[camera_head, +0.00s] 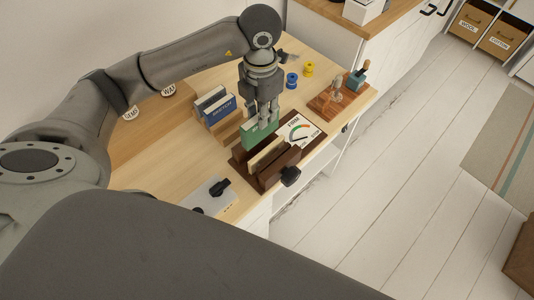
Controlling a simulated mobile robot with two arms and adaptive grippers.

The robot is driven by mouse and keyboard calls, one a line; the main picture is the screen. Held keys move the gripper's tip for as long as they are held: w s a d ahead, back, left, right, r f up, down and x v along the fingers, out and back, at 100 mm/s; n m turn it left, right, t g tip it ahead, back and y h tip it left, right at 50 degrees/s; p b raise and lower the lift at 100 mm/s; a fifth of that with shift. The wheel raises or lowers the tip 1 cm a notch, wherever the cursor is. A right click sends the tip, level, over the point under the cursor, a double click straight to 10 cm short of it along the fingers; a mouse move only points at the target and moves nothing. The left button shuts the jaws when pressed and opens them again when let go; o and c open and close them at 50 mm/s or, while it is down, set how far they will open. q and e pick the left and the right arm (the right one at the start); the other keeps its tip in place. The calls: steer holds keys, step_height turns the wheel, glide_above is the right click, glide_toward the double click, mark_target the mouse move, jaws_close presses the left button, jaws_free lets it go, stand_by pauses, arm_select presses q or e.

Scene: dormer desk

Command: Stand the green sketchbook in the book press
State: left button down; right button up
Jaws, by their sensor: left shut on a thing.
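The green sketchbook (254,139) is upright below my left gripper (263,119), whose fingers are shut on its top edge. The wooden book press (277,171) is on the desk just in front of and below it, with a cream book or board (266,156) standing between its brown boards. The sketchbook's lower part is at the back side of the press; I cannot tell whether it sits inside the press or is held above it. My right gripper is not in view.
A rack with a blue book (220,110) stands left of the gripper. Blue (292,80) and yellow (308,69) spools and a wooden stand (335,96) are at the back right. A gauge card (299,130) lies beside the press. A grey box with a black knob (210,194) is at front left.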

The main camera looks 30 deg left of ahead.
mark_target(263, 136)
arm_select(q)
step_height(263, 136, down, 6)
steer(key=shift+w+r+p, duration=0.15)
steer(key=shift+p, duration=0.35)
step_height(263, 136, down, 4)
steer(key=shift+f+p, duration=0.1)
steer(key=shift+p, duration=0.25)
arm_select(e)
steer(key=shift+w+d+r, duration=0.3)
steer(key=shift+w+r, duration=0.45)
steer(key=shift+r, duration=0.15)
arm_select(q)
steer(key=shift+f, duration=0.1)
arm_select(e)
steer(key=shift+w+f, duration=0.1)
arm_select(q)
steer(key=shift+f+b, duration=0.15)
steer(key=shift+b, duration=0.15)
steer(key=c, duration=1.3)
jaws_free()
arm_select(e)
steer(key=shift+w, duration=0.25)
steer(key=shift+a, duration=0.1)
